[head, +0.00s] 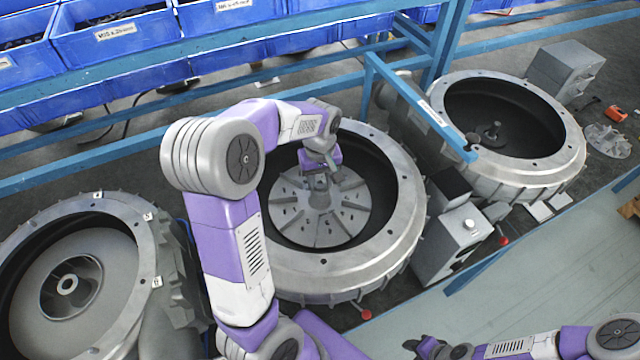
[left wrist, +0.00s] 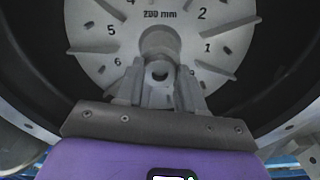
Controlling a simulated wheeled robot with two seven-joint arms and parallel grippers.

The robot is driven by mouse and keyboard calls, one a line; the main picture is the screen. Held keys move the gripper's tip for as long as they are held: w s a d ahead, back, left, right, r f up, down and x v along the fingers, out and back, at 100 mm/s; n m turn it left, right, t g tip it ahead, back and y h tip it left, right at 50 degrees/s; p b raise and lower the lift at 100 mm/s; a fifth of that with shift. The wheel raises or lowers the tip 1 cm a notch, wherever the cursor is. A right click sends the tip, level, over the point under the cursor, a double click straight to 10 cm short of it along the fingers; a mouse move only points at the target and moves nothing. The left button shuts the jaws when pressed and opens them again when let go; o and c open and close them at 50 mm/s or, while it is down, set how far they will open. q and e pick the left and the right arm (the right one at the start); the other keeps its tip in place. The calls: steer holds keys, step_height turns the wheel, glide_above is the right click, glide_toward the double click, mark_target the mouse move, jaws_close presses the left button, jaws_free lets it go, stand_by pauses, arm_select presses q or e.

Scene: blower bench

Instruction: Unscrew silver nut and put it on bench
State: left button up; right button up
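My left gripper (head: 322,172) points down over the hub of the finned wheel (head: 290,212) in the middle blower housing (head: 345,270). In the left wrist view its two fingers (left wrist: 161,82) stand either side of a small grey metal piece with a round hole (left wrist: 159,71), probably the silver nut, at the hub end. The fingers are close to this piece, but I cannot tell whether they press on it. The gripper hides the nut in the head view. My right gripper (head: 424,345) is low at the bottom edge, apart from the housings; its finger gap is unclear.
An open housing with an impeller (head: 68,284) stands at left, another housing (head: 522,172) at right. A blue frame bar (head: 425,108) slants between housings. A grey box with a knob (head: 455,240) stands right of the middle housing. A pale bench surface (head: 550,275) is clear at lower right.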

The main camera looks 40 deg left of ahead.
arm_select(q)
steer(key=shift+c, duration=0.5)
steer(key=n, duration=0.3)
steer(key=n+p, duration=0.1)
steer(key=n, duration=0.3)
steer(key=shift+n, duration=0.3)
steer(key=n+p, duration=0.1)
steer(key=n, duration=0.3)
steer(key=shift+r, duration=0.1)
steer(key=n+p, duration=0.1)
steer(key=n, duration=0.2)
steer(key=shift+n, duration=0.3)
steer(key=n, duration=1)
steer(key=o, duration=0.8)
steer(key=shift+o, duration=0.2)
